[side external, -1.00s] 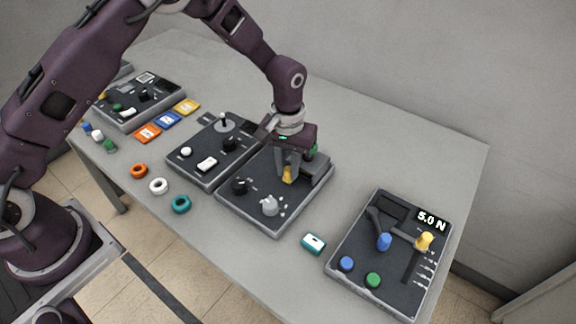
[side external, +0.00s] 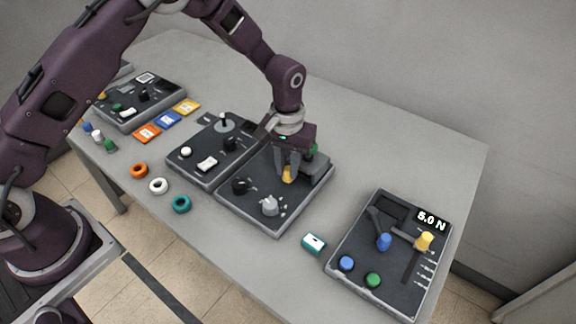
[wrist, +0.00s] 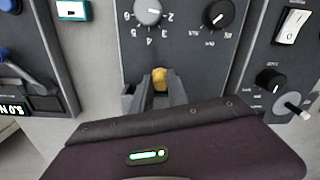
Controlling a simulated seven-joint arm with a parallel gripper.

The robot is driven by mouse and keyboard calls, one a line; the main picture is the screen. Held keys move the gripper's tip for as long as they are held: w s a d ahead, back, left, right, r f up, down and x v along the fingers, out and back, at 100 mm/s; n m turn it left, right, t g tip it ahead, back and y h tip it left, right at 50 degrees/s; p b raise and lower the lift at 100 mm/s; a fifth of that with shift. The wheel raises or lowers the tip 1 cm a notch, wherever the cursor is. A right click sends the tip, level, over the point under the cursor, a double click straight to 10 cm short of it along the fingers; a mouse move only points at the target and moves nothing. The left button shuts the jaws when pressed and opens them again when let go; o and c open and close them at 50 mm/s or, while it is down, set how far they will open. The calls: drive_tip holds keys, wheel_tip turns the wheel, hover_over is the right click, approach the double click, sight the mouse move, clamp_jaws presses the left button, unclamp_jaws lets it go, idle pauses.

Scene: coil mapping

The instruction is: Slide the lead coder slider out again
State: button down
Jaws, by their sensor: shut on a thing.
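The lead coder slider shows as a yellow knob (side external: 288,174) on the middle dark panel (side external: 245,212). It also shows as a yellow knob (wrist: 160,78) in the wrist view, between my fingertips. My gripper (side external: 286,172) points down over the back part of that panel and is shut on the yellow knob. In the wrist view my gripper (wrist: 159,92) has a finger on each side of the knob. The slider's track is hidden by the fingers and palm. A green knob (side external: 312,150) shows just behind my gripper.
On the same panel are a grey numbered dial (side external: 270,205) and a black knob (side external: 240,186). A panel reading 5.0 N (side external: 432,220) stands at the right. A teal-and-white block (side external: 313,243) lies between. Coloured rings (side external: 158,186) lie at the front left.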

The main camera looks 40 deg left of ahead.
drive_tip(key=a, duration=0.9)
drive_tip(key=shift+w, duration=0.1)
drive_tip(key=c, duration=1.3)
unclamp_jaws()
wheel_tip(320, 180, up, 7)
drive_tip(key=shift+r, duration=0.1)
